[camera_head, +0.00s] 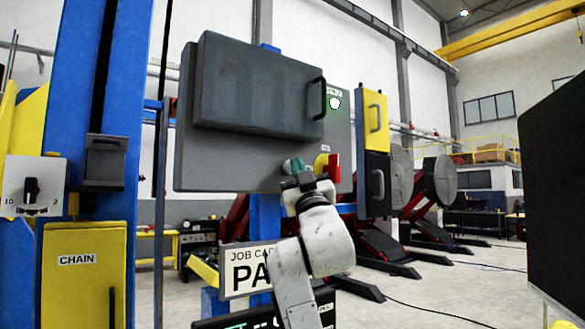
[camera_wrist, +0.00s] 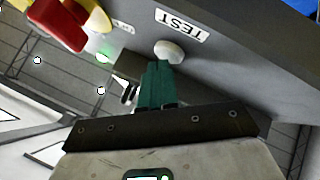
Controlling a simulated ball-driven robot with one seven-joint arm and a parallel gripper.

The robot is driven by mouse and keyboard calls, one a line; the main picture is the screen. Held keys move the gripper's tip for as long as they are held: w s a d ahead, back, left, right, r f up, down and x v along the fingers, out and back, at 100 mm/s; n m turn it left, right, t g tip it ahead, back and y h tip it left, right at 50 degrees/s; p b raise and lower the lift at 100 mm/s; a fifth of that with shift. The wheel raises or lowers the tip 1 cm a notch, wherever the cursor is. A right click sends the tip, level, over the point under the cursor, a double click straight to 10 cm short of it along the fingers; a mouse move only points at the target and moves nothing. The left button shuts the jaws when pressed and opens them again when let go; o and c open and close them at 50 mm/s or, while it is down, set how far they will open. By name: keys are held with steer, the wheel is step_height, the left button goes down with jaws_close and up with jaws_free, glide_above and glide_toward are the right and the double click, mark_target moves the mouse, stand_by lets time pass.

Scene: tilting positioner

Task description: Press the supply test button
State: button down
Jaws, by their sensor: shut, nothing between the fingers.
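The supply test button is a pale round knob (camera_wrist: 170,49) beside an upside-down TEST label (camera_wrist: 181,25) on a grey panel in the wrist view. My gripper (camera_wrist: 158,68) has its green fingers shut, with nothing between them. The fingertips are right at the button's lower edge; I cannot tell whether they touch it. In the head view my gripper (camera_head: 293,164) is at the lower part of the grey cabinet (camera_head: 228,165), and it hides the button there.
A red handle (camera_head: 333,167) on a yellow backing sits just right of my gripper; the red handle also shows in the wrist view (camera_wrist: 57,24). A door with a black handle (camera_head: 322,98) is above. A job card sign (camera_head: 240,270) stands below. A dark panel (camera_head: 555,190) is at far right.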

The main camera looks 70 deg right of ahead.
stand_by(0.4)
steer(key=shift+s+a, duration=0.45)
steer(key=shift+s, duration=0.25)
steer(key=s+a, duration=0.1)
steer(key=s, duration=0.2)
steer(key=s+a+p, duration=0.1)
steer(key=shift+s+a, duration=0.15)
steer(key=shift+a, duration=0.15)
stand_by(0.9)
